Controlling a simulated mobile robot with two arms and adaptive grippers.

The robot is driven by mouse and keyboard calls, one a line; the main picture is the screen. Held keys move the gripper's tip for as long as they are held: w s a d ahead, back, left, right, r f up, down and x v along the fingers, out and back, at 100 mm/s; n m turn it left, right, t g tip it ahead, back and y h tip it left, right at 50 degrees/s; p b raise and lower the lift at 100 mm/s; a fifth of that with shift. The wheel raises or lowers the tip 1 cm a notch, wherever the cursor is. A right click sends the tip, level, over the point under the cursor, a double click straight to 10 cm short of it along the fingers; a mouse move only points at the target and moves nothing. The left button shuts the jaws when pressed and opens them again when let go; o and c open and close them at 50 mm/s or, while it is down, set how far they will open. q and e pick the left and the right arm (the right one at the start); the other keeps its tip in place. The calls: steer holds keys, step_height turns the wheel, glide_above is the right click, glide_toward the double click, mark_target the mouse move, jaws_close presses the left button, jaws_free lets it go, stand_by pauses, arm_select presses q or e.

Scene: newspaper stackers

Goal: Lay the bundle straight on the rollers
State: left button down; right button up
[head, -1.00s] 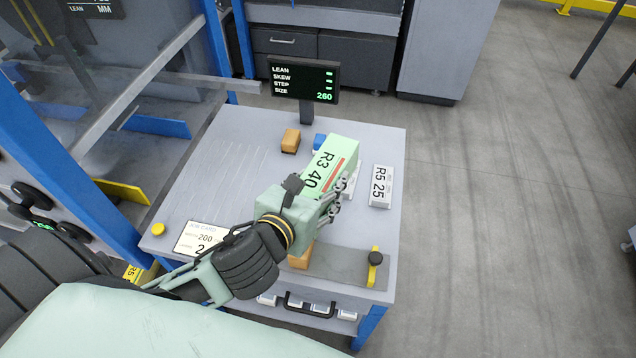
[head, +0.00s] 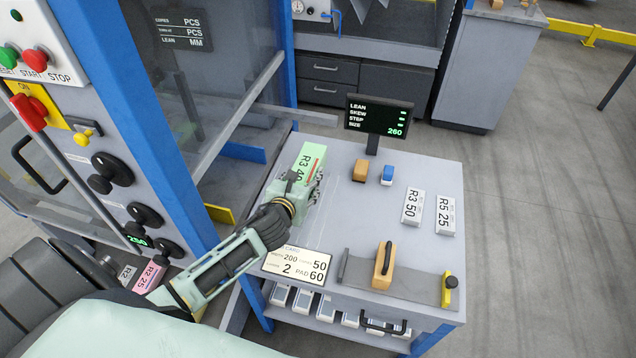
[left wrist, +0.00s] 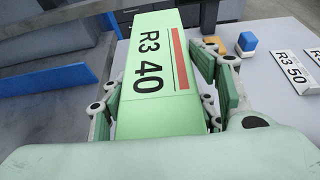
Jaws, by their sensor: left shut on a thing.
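My left gripper (head: 296,192) is shut on a light green block (head: 312,155) marked R3 40 with a red stripe. In the left wrist view the green block (left wrist: 152,62) sits between the finger pads (left wrist: 168,105), pointing away from the wrist. The gripper is over the left side of the grey worktable (head: 330,215). I cannot tell whether the block touches the tabletop. I cannot make out a newspaper bundle or rollers in either view. My right gripper is not in view.
White blocks marked R3 50 (head: 412,206) and R5 25 (head: 446,215) lie at the right. An orange block (head: 361,170) and a blue block (head: 387,175) sit near the display (head: 379,117). A wooden-handled tool (head: 384,265) lies in front. A blue post (head: 165,130) stands left.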

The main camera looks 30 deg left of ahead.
arm_select(q)
steer(key=shift+w+a+f+p, duration=0.2)
steer(key=shift+a, duration=0.4)
steer(key=shift+w+a+f+p, duration=0.15)
steer(key=shift+w+a+p, duration=0.05)
steer(key=shift+a, duration=0.35)
steer(key=shift+a+f+y, duration=0.3)
steer(key=shift+a, duration=0.1)
steer(key=shift+w, duration=0.1)
steer(key=shift+r+p, duration=0.1)
steer(key=shift+p, duration=0.35)
step_height(320, 180, down, 7)
steer(key=b, duration=0.5)
steer(key=shift+r, duration=0.15)
steer(key=shift+f+b, duration=0.7)
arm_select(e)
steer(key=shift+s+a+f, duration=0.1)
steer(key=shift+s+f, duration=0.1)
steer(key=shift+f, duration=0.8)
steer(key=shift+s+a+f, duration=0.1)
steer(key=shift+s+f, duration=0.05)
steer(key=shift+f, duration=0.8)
arm_select(q)
steer(key=shift+f+b, duration=0.4)
steer(key=shift+f, duration=0.1)
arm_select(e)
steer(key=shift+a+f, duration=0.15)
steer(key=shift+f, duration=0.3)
